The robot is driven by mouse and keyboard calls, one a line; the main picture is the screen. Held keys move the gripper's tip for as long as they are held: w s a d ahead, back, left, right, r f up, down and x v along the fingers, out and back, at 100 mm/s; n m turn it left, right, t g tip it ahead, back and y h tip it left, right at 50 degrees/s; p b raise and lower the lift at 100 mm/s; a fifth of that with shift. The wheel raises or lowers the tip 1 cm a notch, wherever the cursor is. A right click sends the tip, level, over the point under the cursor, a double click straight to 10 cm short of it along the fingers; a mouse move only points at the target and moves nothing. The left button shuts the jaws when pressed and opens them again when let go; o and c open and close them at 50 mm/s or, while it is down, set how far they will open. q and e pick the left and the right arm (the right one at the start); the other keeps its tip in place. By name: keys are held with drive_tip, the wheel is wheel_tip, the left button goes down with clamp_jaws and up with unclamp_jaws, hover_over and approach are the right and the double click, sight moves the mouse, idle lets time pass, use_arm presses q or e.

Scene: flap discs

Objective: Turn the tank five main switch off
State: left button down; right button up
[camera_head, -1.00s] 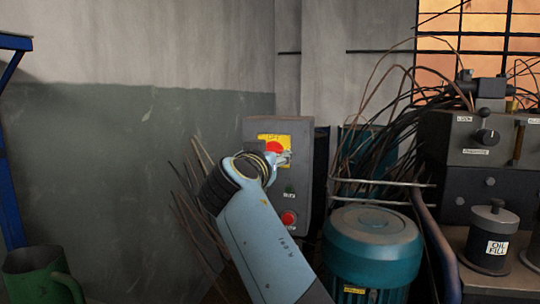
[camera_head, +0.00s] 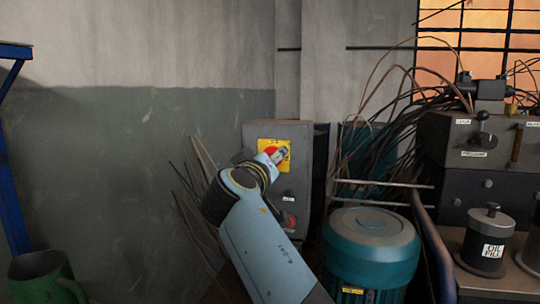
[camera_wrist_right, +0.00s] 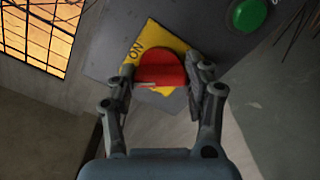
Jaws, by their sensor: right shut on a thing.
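The main switch is a red rotary knob (camera_wrist_right: 160,68) on a yellow plate (camera_wrist_right: 174,37), on the front of a grey switch box (camera_head: 306,140). In the wrist view, ON is readable at the plate's upper left; the rest of its lettering is hidden. My right gripper (camera_wrist_right: 163,80) is shut on the knob, one finger on each side. In the head view, the right gripper (camera_head: 278,156) covers much of the knob and part of the yellow plate (camera_head: 264,144). My left gripper is not in view.
A green button (camera_wrist_right: 250,14) is beside the plate; a red button (camera_head: 289,221) is lower on the box, partly behind my arm. A teal motor (camera_head: 372,245) stands right of the box. Loose wires and a machine (camera_head: 462,140) are farther right. A green can (camera_head: 40,278) is lower left.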

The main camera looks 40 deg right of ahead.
drive_tip(key=n+p, duration=0.5)
drive_tip(key=n, duration=0.5)
drive_tip(key=shift+p, duration=0.35)
drive_tip(key=shift+n, duration=0.5)
drive_tip(key=o, duration=1.2)
drive_tip(key=shift+a, duration=0.1)
drive_tip(key=shift+r, duration=0.1)
